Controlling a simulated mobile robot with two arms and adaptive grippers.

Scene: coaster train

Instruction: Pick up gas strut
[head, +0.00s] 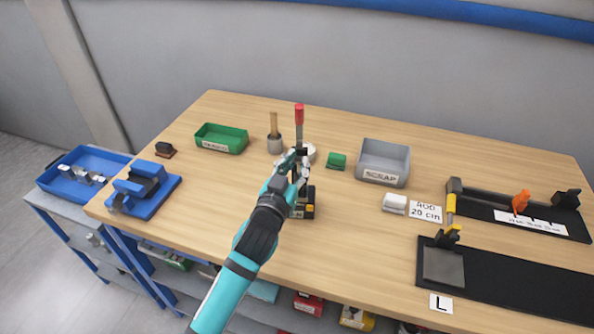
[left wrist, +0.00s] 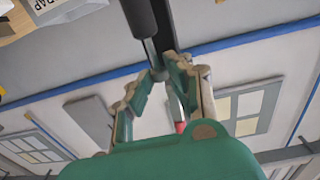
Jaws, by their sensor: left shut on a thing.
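My left gripper (left wrist: 163,75) is shut on that rod end. My right gripper is not in view.
On the wooden workbench (head: 370,260) are a green bin (head: 222,138), a grey SCRAP bin (head: 384,160), a small green block (head: 337,160) and a blue fixture (head: 142,188). A black fixture (head: 510,280) lies at the right. The front middle of the bench is clear.

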